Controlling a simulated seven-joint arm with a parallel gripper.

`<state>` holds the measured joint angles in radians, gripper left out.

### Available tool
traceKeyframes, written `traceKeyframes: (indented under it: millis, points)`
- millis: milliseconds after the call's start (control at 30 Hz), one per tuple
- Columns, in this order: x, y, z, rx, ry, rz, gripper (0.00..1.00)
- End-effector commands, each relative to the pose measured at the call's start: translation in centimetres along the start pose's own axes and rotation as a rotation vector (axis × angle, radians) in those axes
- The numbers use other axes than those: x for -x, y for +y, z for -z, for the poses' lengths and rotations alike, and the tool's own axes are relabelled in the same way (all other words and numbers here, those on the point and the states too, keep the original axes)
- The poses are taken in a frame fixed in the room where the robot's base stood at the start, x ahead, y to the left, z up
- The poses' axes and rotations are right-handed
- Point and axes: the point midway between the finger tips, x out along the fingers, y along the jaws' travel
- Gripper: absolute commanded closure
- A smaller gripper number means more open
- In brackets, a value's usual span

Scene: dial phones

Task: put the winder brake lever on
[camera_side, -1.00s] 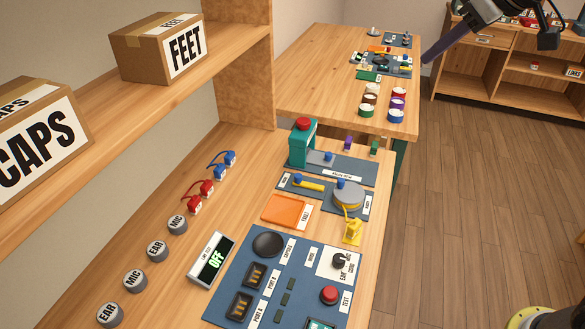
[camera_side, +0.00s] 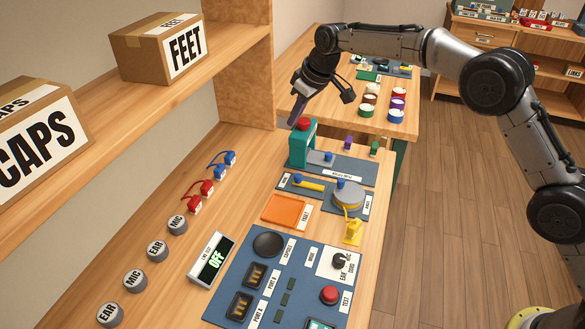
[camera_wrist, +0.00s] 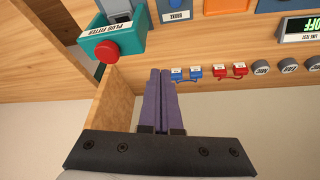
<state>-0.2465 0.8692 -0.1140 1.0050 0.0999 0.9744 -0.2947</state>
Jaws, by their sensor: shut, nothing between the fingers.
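In the side view a yellow-handled lever with a blue knob (camera_side: 309,185) lies on a dark blue-grey plate, left of the round grey winder drum (camera_side: 348,194). I take it to be the brake lever; its setting is too small to tell. In the wrist view a label reading BRAKE (camera_wrist: 179,16) shows at the top edge, but the lever itself is out of that view. My gripper (camera_side: 293,122) is shut and empty, with long purple fingers. It hangs beside the teal press, up and left of the lever and apart from it. Its fingers (camera_wrist: 160,73) also show in the wrist view.
The teal press (camera_side: 302,148) with a red button (camera_wrist: 106,51) stands close to my fingers. An orange tray (camera_side: 284,210), a yellow crank (camera_side: 352,231) and a test panel (camera_side: 270,316) are nearer the camera. Red and blue leads (camera_side: 201,196) lie to the left.

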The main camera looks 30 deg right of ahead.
Motion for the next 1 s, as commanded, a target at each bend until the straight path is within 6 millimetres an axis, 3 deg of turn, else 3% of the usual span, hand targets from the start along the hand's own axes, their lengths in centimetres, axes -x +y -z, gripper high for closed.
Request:
traceKeyframes:
  millis: [100,200,667,833,1000]
  points:
    - [-3.4,-0.9,-1.2,0.008,-0.049,0.017,1.00]
    - [-4.9,-1.4,-1.8,0.012,-0.072,0.025,1.00]
    - [-5.5,-1.8,-2.0,0.017,-0.081,0.029,1.00]
    - [-7.3,-1.9,-2.3,0.017,-0.083,0.030,1.00]
    - [-10.4,-2.0,-2.5,0.017,-0.083,0.030,1.00]
